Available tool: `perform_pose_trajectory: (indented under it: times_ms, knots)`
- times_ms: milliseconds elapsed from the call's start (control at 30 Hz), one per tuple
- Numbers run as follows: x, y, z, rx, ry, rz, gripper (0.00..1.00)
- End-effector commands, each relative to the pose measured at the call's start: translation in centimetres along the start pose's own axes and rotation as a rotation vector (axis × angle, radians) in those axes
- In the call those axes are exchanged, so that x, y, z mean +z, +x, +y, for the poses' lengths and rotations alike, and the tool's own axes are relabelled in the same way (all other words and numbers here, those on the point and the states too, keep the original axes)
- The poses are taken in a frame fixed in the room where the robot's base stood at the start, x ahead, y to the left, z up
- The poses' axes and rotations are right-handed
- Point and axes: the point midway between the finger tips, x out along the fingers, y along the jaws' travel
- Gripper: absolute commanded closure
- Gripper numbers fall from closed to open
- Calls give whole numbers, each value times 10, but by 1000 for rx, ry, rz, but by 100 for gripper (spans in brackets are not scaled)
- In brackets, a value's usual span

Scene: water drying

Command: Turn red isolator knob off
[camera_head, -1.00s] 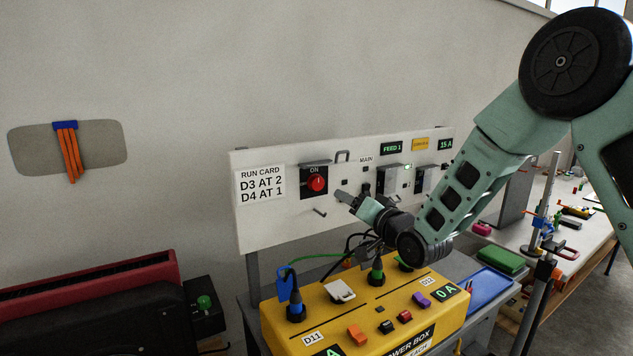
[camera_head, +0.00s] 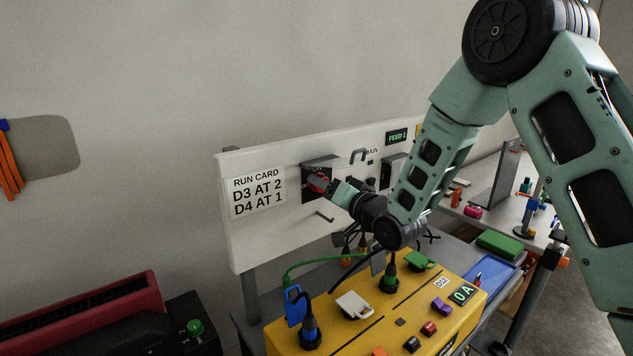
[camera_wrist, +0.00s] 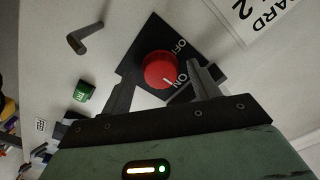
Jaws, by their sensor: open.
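The red isolator knob (camera_wrist: 160,70) sits on a black plate (camera_wrist: 148,44) marked OFF and ON. Its white pointer mark is toward the word ON. In the head view the knob (camera_head: 318,182) is partly hidden by my gripper (camera_head: 327,185). In the wrist view my gripper (camera_wrist: 163,88) is open, with one dark finger on each side of the knob's near edge. The fingers point at the panel. I cannot tell whether either finger touches the knob.
The white panel (camera_head: 245,240) carries a run card (camera_head: 258,192). A peg (camera_wrist: 88,38) sticks out near the knob. Below stands a yellow power box (camera_head: 375,325) with plugs and cables, including a green cable (camera_head: 310,263). A blue tray (camera_head: 490,270) is at right.

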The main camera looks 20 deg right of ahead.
Motion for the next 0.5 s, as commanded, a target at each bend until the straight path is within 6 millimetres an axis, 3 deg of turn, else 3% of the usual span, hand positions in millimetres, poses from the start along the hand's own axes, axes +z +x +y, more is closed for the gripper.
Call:
perform_pose_trajectory:
  times_ms: [333,500]
  knots:
    - [0,-1,0,0,0,1,42]
    - [0,-1,0,0,0,1,84]
